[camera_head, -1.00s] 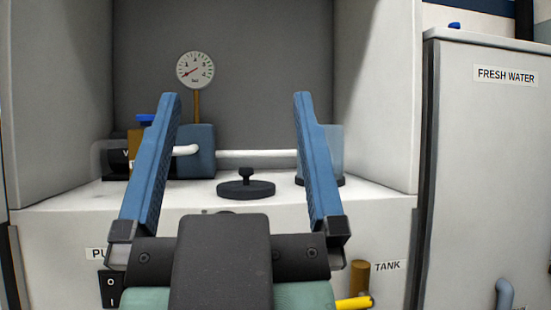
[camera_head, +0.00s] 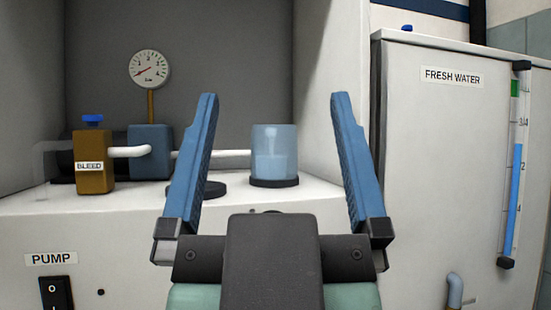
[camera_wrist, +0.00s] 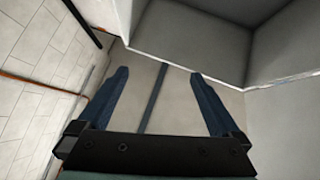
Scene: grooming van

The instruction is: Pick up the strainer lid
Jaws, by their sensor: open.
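The strainer lid, a dark round disc (camera_head: 213,189), lies flat on the white counter inside the recess in the head view. My left finger hides most of it, including its knob. My gripper (camera_head: 274,97) is open and empty, its two blue fingers raised in front of the counter. A clear bowl on a dark base (camera_head: 274,155), partly filled with bluish liquid, stands to the right of the lid and shows between the fingers. In the wrist view my open gripper (camera_wrist: 159,74) has nothing between its fingers, and the lid is not seen.
A brown block labelled BLEED (camera_head: 94,163), a blue-grey block (camera_head: 149,152), a white pipe and a gauge (camera_head: 149,69) stand left and behind. The FRESH WATER cabinet (camera_head: 440,150) is at the right. The recess side wall (camera_head: 330,80) rises beyond the bowl.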

